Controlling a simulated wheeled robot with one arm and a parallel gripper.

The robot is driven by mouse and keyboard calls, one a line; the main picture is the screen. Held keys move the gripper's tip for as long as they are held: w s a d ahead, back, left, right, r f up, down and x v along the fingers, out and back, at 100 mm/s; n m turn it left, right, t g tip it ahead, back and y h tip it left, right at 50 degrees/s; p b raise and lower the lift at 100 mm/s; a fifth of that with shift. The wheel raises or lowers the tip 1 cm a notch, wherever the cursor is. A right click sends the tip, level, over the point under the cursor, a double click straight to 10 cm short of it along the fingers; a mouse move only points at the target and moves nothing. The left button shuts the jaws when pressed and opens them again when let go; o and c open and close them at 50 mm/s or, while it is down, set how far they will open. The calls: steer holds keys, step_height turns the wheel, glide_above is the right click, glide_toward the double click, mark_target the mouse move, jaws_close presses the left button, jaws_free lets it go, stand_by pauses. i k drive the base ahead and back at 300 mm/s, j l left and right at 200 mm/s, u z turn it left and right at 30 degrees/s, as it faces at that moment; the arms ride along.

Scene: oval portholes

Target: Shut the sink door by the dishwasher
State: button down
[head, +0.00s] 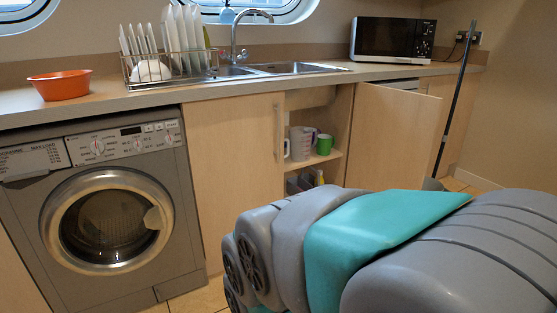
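The open sink door (390,138) is a pale wood panel, swung out from the cabinet under the counter at right of centre. It stands well away from its opening. The cabinet opening (322,103) beside it shows shelves inside. The other sink door (232,150), left of the opening, is shut and has a vertical handle (278,132). A grey front-loading machine (108,220) with a round glass door stands left of it. I cannot make out a dishwasher for sure; a pale appliance edge (402,85) shows just above the open door. My gripper is not in view.
My grey and teal arm fills the lower right, hiding the open door's lower part. Mugs (301,143) and a green cup (323,144) stand inside the cabinet. A dark pole (457,100) leans right of the open door. A microwave (392,40) sits on the counter.

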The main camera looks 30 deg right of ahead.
mark_target(393, 131)
steer(key=l+u, duration=0.1)
steer(key=l, duration=0.6)
steer(key=l+u, duration=0.15)
steer(key=l, duration=0.6)
steer(key=l+u, duration=0.1)
steer(key=l, duration=0.6)
steer(key=l+u, duration=0.1)
steer(key=l, duration=0.6)
steer(key=l+u, duration=0.1)
steer(key=l, duration=0.65)
steer(key=k+l+u, duration=0.15)
steer(key=l, duration=0.55)
steer(key=k+l+u, duration=0.1)
steer(key=l, duration=0.6)
steer(key=k+l+u, duration=0.1)
steer(key=l, duration=0.55)
